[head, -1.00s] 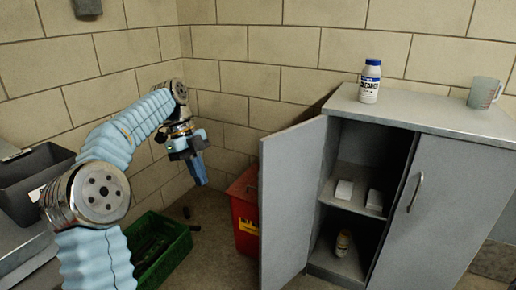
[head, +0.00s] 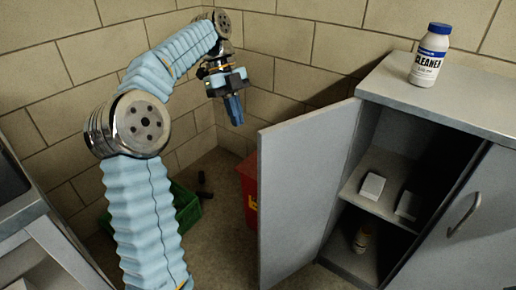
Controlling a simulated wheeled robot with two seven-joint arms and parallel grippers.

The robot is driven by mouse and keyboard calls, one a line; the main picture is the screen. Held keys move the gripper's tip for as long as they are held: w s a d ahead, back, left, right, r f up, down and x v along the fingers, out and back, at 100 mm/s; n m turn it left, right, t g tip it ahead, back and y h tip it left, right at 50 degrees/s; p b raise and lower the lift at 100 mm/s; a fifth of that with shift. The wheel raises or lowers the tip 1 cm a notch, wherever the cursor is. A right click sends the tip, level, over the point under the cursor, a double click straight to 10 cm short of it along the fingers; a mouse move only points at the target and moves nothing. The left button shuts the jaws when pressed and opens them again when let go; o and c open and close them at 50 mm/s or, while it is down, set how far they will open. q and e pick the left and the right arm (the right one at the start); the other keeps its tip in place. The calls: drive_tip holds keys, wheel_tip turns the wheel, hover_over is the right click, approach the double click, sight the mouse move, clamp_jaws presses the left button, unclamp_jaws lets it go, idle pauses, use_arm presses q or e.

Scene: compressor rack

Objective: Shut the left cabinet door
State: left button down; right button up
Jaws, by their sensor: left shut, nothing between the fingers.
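The grey cabinet (head: 443,102) stands at the right in the head view. Its left door (head: 302,190) is swung open toward me, so the dark inside shows. The right door (head: 461,222), with a curved handle, is shut. My left gripper (head: 235,112) is shut and empty. It hangs in the air up and to the left of the open door, apart from it in the picture, with its fingers pointing down. The outer face of the left door is hidden. My right gripper is not in view.
Two small white boxes (head: 373,186) sit on the cabinet shelf, with a bottle (head: 362,237) below. A cleaner bottle (head: 430,55) stands on top. A red bin (head: 248,186) is behind the left door. A green crate (head: 186,207) lies on the floor near the wall corner.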

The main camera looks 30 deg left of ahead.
use_arm(q)
drive_tip(key=s+d+f+b, duration=0.1)
drive_tip(key=s+d+f, duration=0.1)
drive_tip(key=d+f, duration=0.4)
drive_tip(key=shift+s+d+f, duration=0.2)
drive_tip(key=shift+d+f, duration=0.2)
drive_tip(key=shift+f, duration=0.2)
